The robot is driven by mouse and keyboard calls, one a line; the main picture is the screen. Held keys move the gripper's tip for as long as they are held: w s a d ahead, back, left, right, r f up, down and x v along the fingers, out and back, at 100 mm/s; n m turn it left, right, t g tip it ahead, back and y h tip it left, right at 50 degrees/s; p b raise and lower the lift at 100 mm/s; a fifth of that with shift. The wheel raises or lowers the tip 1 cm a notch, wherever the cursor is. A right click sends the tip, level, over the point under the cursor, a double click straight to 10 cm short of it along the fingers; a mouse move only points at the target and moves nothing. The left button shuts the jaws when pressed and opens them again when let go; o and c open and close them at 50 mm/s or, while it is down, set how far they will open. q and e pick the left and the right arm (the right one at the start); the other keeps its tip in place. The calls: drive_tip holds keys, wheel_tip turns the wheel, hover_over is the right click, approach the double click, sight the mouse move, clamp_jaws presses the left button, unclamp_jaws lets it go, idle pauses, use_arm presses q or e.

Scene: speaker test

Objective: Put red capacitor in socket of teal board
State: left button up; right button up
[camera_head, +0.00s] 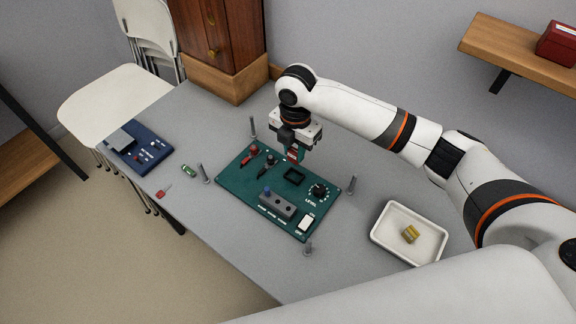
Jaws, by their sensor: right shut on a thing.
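The teal board (236,178) lies on the grey table, with a black square socket (294,176) near its back middle. My right gripper (293,153) points down over the back part of the board. It is shut on the red capacitor (292,155), which shows as a small red patch between the fingers, mostly hidden by them. The capacitor appears just above and behind the socket; the exact gap is hard to tell. My left gripper is not in view.
Metal posts (203,173) stand around the board, which carries a LEVEL knob (319,190) and a grey block (277,205). A white tray (384,237) holds a yellowish part (410,234). A blue board (155,151), green part (189,171) and red piece (163,191) lie left.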

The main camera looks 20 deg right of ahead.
sight(295, 151)
drive_tip(key=f, duration=0.2)
drive_tip(key=shift+s+d+f, duration=0.1)
drive_tip(key=shift+s+f, duration=0.1)
drive_tip(key=shift+f, duration=0.2)
drive_tip(key=shift+w+f, duration=0.1)
drive_tip(key=shift+f, duration=2.2)
drive_tip(key=shift+f, duration=0.15)
drive_tip(key=o, duration=1)
drive_tip(key=shift+c, duration=0.2)
wheel_tip(295, 151, up, 12)
drive_tip(key=shift+r, duration=0.2)
